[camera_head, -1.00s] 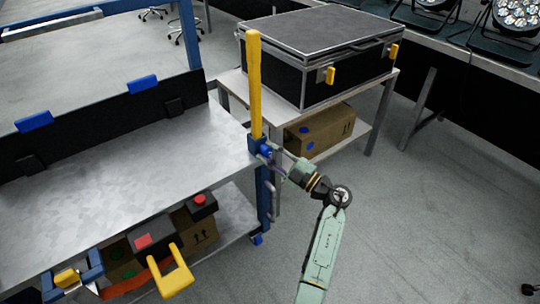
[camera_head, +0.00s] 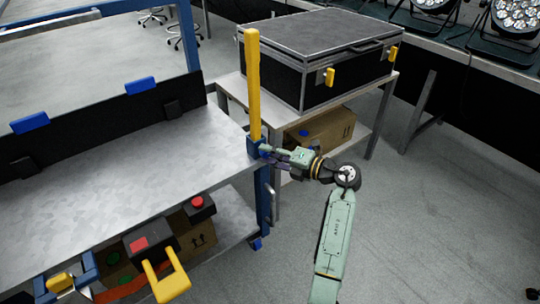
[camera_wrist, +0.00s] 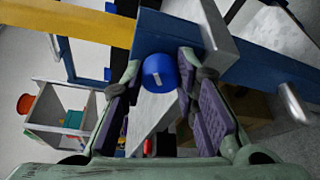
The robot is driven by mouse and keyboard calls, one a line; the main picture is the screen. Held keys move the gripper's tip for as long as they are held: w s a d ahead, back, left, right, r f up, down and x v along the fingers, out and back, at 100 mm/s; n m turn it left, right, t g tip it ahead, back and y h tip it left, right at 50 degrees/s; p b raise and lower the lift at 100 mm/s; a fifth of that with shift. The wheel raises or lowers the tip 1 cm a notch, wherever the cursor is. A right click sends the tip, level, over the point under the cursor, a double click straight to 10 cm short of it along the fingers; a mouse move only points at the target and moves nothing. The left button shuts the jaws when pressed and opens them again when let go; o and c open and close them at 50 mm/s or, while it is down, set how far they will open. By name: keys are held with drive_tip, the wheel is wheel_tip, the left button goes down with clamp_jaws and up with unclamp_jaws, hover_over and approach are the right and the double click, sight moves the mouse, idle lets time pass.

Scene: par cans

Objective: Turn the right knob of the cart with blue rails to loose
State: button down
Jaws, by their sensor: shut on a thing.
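The cart with blue rails (camera_head: 140,165) has a bare grey metal top and fills the left of the head view. At its right corner a yellow post (camera_head: 253,85) stands upright in a blue bracket (camera_head: 256,143). The right knob (camera_wrist: 160,72) is round and blue with a small pale mark on its face, seen in the wrist view. My gripper (camera_head: 267,152) is at this corner, at the bracket's right side. In the wrist view my gripper's fingers (camera_wrist: 163,85) lie on both sides of the knob, shut on it. In the head view my fingers mostly hide the knob.
A yellow handle (camera_head: 168,282) and a box with a red button (camera_head: 138,244) are at the cart's front. A black case (camera_head: 318,60) sits on a side table behind the corner, with a cardboard box (camera_head: 320,132) below.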

drive_tip(key=shift+s+a+r+n+t+h+b, duration=0.1)
drive_tip(key=shift+n+t+h+b, duration=0.15)
drive_tip(key=shift+n+h+b, duration=1.25)
drive_tip(key=shift+a+r+n+t+h+b, duration=0.2)
drive_tip(key=shift+n+h+b, duration=0.45)
drive_tip(key=shift+n, duration=1.55)
drive_tip(key=shift+d+f, duration=0.1)
drive_tip(key=c, duration=1.2)
unclamp_jaws()
drive_tip(key=shift+c, duration=0.2)
drive_tip(key=v, duration=1.2)
